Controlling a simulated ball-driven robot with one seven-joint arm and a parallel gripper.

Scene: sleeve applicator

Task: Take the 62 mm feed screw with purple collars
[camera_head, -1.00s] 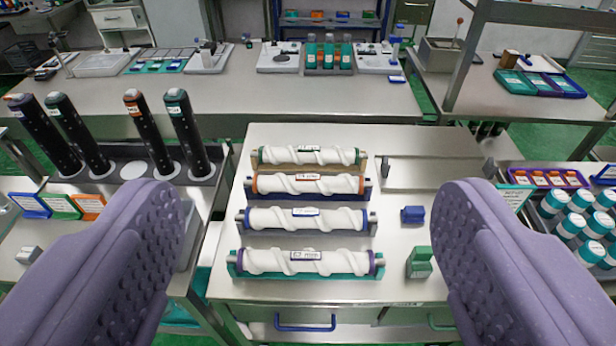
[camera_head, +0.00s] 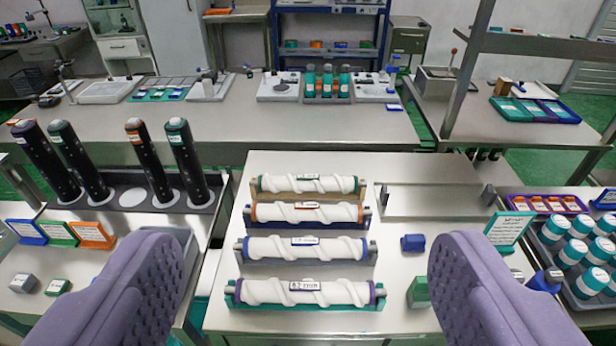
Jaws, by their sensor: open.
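The feed screw with purple collars (camera_head: 304,292) is the nearest of several white spiral screws on the steel table. It lies level, left to right, in a teal cradle (camera_head: 310,306), and its label appears to read 62 mm. My gripper (camera_head: 308,290) shows as two purple padded fingers, one at the lower left and one at the lower right. It is open and empty. In the picture the screw lies between the two fingers, with a wide gap on each side. I cannot tell how far above the table the fingers are.
Behind it lie screws with blue collars (camera_head: 305,248), orange collars (camera_head: 307,213) and green collars (camera_head: 307,185). A green block (camera_head: 418,292) and a blue block (camera_head: 413,243) stand to the right. Black tubes (camera_head: 143,160) stand at left, teal-banded bottles (camera_head: 572,250) at right.

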